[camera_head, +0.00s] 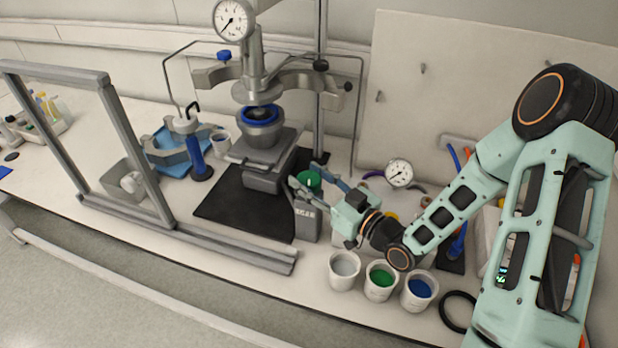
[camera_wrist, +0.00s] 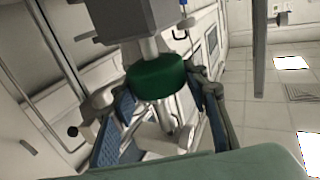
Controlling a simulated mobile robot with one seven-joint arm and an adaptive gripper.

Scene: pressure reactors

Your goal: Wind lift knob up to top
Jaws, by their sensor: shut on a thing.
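The lift knob is the round green knob (camera_head: 308,180) on the right side of the reactor's lift base, above a grey box-like part (camera_head: 308,219). My gripper (camera_head: 306,174) reaches it from the right, with one finger on each side, and is shut on it. In the wrist view the green knob (camera_wrist: 157,80) sits on a pale shaft between the blue-padded fingers of my gripper (camera_wrist: 160,112). The reactor vessel (camera_head: 260,131) with a blue ring stands on the lift platform (camera_head: 266,152), below the metal reactor head (camera_head: 254,92). The knob's turn angle cannot be told.
Cups with grey (camera_head: 344,270), green (camera_head: 381,282) and blue (camera_head: 418,291) contents stand along the front edge, below my wrist. A loose gauge (camera_head: 399,172) lies behind my arm. A grey frame (camera_head: 140,150) stands at the left. A black mat (camera_head: 240,214) lies under the reactor.

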